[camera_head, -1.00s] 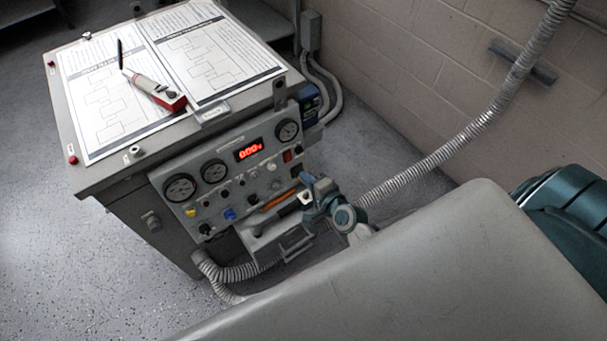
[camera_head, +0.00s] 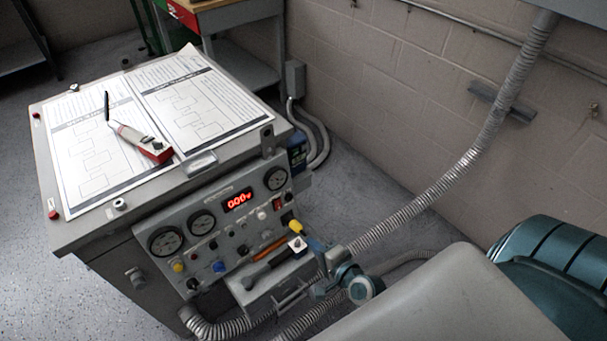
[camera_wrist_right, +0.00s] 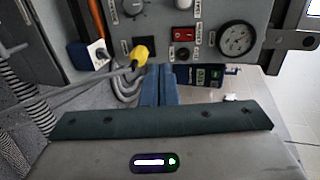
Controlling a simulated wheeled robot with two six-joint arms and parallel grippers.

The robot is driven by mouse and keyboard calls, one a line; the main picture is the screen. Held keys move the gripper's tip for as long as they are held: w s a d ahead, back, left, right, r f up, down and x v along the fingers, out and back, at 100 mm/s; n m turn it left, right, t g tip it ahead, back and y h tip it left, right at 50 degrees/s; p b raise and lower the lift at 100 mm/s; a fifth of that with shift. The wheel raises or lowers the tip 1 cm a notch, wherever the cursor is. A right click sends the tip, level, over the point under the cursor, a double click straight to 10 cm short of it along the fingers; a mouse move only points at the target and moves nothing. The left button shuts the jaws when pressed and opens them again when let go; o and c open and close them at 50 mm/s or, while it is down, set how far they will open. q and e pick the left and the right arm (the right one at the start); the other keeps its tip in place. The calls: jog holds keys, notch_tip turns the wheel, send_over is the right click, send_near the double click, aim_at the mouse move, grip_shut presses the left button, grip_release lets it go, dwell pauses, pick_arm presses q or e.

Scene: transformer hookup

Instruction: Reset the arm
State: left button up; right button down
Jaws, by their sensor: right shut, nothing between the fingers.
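My right gripper (camera_head: 318,246) is in front of the lower right of the transformer test console (camera_head: 225,235) in the head view. Its blue fingers are together and empty in the right wrist view (camera_wrist_right: 158,84), pointing toward the console panel. The panel carries round gauges, a red lit display (camera_head: 237,200), knobs and a red switch (camera_wrist_right: 183,33). A yellow plug (camera_wrist_right: 140,54) with a grey lead shows left of the fingers in the wrist view and at the panel's right in the head view (camera_head: 295,227). My left gripper is not in view.
Two printed sheets (camera_head: 90,165) and a red-and-grey tester (camera_head: 143,141) lie on the console top. An orange-handled tool (camera_head: 270,249) lies on the front shelf. A flexible conduit (camera_head: 440,185) runs along the right. Floor is free at left.

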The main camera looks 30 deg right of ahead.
jog(key=s+d+f+n+g+h, duration=0.1)
jog(key=s+f+n+g, duration=0.3)
jog(key=f, duration=0.8)
jog(key=s+d+f+n+g, duration=0.1)
jog(key=s+f+n+g, duration=0.35)
jog(key=f, duration=0.75)
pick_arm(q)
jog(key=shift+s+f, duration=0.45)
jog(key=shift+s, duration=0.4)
pick_arm(e)
jog(key=s+d+f+n+g+h, duration=0.1)
jog(key=s+f+n, duration=0.3)
jog(key=s, duration=0.5)
jog(key=s+d+f+n+g, duration=0.1)
jog(key=s+f+n+g, duration=0.2)
jog(key=s+f, duration=0.5)
jog(key=shift+s+d+f+n+h, duration=0.35)
jog(key=shift+s+n, duration=0.3)
jog(key=shift+s, duration=0.5)
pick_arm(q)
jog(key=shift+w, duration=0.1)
pick_arm(e)
jog(key=shift+g, duration=0.25)
